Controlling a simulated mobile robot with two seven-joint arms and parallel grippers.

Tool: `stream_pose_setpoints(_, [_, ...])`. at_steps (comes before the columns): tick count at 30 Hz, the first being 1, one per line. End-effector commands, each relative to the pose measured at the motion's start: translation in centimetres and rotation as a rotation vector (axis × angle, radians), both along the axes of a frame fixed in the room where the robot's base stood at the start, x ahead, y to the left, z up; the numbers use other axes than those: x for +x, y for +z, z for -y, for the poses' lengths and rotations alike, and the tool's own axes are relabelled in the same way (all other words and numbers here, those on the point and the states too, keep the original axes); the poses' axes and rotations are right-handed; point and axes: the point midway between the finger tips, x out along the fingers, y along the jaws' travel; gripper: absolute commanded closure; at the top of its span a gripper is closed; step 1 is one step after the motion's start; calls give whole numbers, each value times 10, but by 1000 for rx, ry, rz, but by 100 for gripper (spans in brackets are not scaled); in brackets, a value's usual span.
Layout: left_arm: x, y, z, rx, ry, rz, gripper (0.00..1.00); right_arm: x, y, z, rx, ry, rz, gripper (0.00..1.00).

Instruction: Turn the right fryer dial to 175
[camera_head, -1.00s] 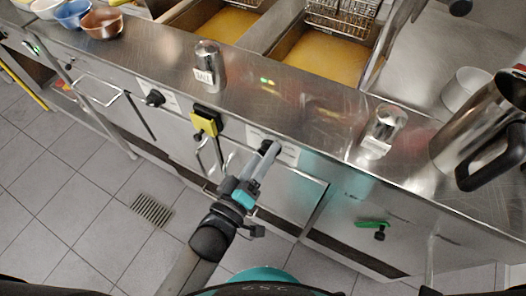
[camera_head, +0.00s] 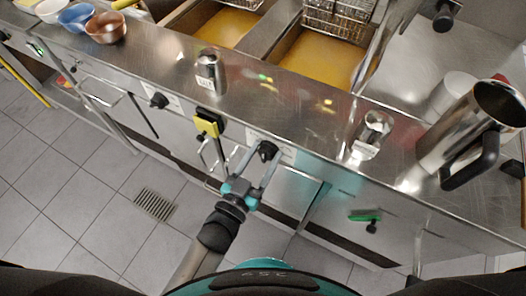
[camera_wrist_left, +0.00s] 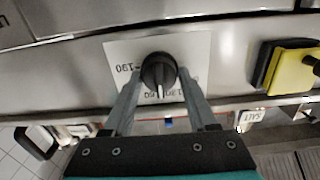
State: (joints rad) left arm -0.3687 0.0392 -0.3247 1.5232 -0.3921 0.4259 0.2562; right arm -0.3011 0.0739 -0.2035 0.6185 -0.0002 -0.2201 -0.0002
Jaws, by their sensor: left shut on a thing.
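The right fryer dial (camera_head: 266,149) is a black knob on a white label plate on the front panel below the right fryer. In the left wrist view the dial (camera_wrist_left: 158,70) has a white pointer line facing down in the picture. The label (camera_wrist_left: 120,50) appears upside down with 190 at its left; its lower numbers are partly hidden. My left gripper (camera_head: 262,155) reaches up from below and is shut on the dial, one finger on each side; the left wrist view also shows the gripper (camera_wrist_left: 161,84). My right gripper is not in view.
The left dial (camera_head: 159,101) and a yellow-and-black switch (camera_head: 208,123) are farther left on the panel. A salt shaker (camera_head: 209,72), another shaker (camera_head: 372,135) and a steel jug (camera_head: 470,130) stand on the counter. The tiled floor is clear.

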Motion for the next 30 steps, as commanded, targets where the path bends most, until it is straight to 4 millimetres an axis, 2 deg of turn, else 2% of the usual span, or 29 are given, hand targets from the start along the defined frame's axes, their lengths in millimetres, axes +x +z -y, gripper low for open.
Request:
stream_pose_setpoints(21, [-1,-1,3,599,1,310,98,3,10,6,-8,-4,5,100])
stream_pose_setpoints(30, [-1,-2,3,791,1,408,98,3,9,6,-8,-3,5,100])
